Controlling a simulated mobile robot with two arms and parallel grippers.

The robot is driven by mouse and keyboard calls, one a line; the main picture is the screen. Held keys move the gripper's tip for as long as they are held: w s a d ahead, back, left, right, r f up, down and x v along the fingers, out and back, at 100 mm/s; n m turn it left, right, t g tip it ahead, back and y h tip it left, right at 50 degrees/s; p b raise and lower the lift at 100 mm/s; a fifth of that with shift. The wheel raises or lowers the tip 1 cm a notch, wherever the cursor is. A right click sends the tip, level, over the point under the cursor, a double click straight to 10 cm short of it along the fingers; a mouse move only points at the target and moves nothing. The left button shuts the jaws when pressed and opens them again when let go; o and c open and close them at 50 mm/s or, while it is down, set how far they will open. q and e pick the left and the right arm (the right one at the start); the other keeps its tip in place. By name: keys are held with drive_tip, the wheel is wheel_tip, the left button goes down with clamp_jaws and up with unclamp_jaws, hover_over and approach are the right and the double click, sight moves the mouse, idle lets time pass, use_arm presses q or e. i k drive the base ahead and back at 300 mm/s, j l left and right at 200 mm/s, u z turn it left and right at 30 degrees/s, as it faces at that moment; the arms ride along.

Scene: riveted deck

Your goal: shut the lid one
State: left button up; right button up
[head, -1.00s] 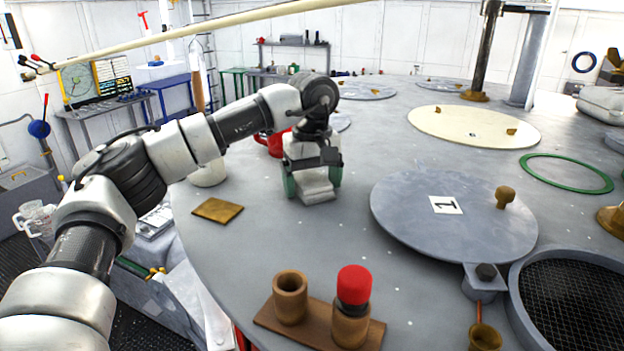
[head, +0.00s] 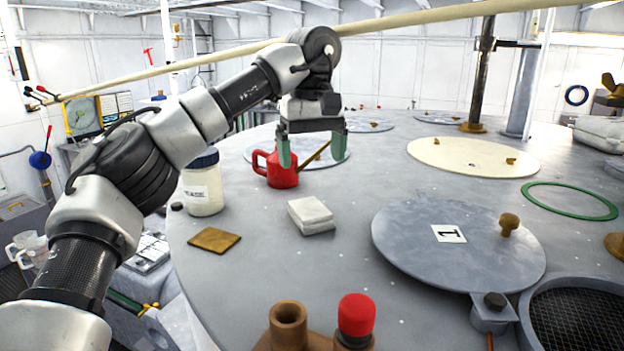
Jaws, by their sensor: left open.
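Lid one is a flat grey disc (head: 415,258) marked with a white "1" label and a brown knob (head: 509,223). It lies on the deck in the middle right. A bolted pivot (head: 494,301) sits at its front right edge. Beside it, the round opening (head: 575,312) with dark mesh is uncovered, partly cut off by the frame edge. My left gripper (head: 312,150) is open and empty, raised above the deck, well left of and behind the lid. My right gripper is not in view.
A folded white cloth (head: 311,216) lies below my left gripper. A lidded jar (head: 203,186), brown pad (head: 214,240) and wooden holder with a red-topped piece (head: 356,315) are nearby. A green ring (head: 570,213) lies right.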

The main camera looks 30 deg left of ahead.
sight(458, 247)
drive_tip(key=k, duration=1.5)
